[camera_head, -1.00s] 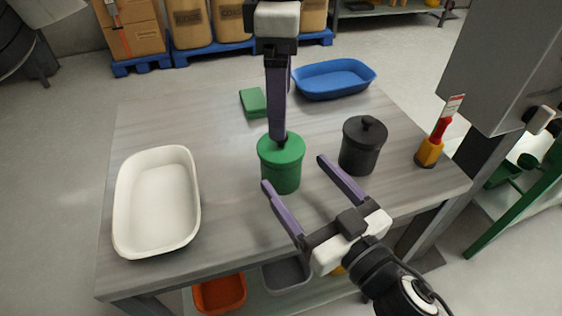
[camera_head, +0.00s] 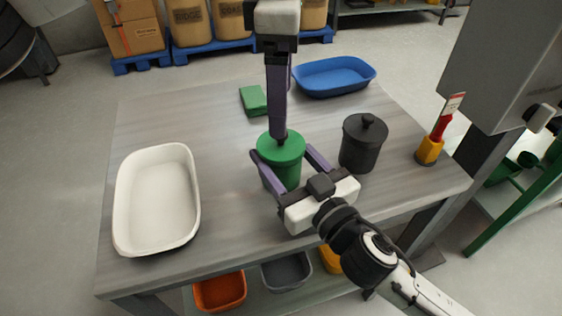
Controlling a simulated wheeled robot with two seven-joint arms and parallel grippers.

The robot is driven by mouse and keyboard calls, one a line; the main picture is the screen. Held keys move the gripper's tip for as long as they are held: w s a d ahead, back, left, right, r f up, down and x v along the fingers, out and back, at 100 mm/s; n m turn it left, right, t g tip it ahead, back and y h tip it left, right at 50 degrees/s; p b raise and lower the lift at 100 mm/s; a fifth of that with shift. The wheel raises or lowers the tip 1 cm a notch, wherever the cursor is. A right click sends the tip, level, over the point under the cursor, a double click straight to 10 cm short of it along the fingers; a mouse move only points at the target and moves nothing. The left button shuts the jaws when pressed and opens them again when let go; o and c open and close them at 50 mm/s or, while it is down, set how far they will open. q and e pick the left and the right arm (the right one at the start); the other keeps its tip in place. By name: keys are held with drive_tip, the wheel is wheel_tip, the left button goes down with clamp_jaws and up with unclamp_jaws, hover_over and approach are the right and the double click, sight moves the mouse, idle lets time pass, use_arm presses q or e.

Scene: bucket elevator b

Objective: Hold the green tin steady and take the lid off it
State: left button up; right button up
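The green tin (camera_head: 287,172) stands upright on the table with its green lid (camera_head: 290,152) on. My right gripper (camera_head: 282,153) reaches in from the lower right, low over the table. Its fingers are apart, one on each side of the tin, and a small gap shows at the right finger. Whether the left finger touches the tin is unclear. My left gripper (camera_head: 279,137) points straight down from above, its tips at the middle of the lid. Its fingers are seen edge-on and hide the lid's knob, so its grip is unclear.
A dark lidded tin (camera_head: 361,150) stands close to the right. A white tray (camera_head: 122,215) lies at the left, a blue tray (camera_head: 318,93) and a green block (camera_head: 253,100) at the back. An orange holder with a red-handled tool (camera_head: 430,150) stands at the right edge.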

drive_tip(key=c, duration=0.7)
use_arm(q)
drive_tip(key=shift+o, duration=0.7)
use_arm(e)
drive_tip(key=shift+c, duration=0.9)
use_arm(q)
drive_tip(key=shift+s, duration=0.35)
drive_tip(key=s+a+r+n+t+h, duration=0.2)
drive_tip(key=a+r+n+h, duration=0.15)
drive_tip(key=a+n, duration=0.2)
drive_tip(key=shift+n+h, duration=0.25)
drive_tip(key=shift+n, duration=0.2)
drive_tip(key=x, duration=1.2)
drive_tip(key=shift+w+d, duration=0.1)
drive_tip(key=shift+d, duration=0.2)
drive_tip(key=shift+c, duration=0.5)
drive_tip(key=c, duration=1.2)
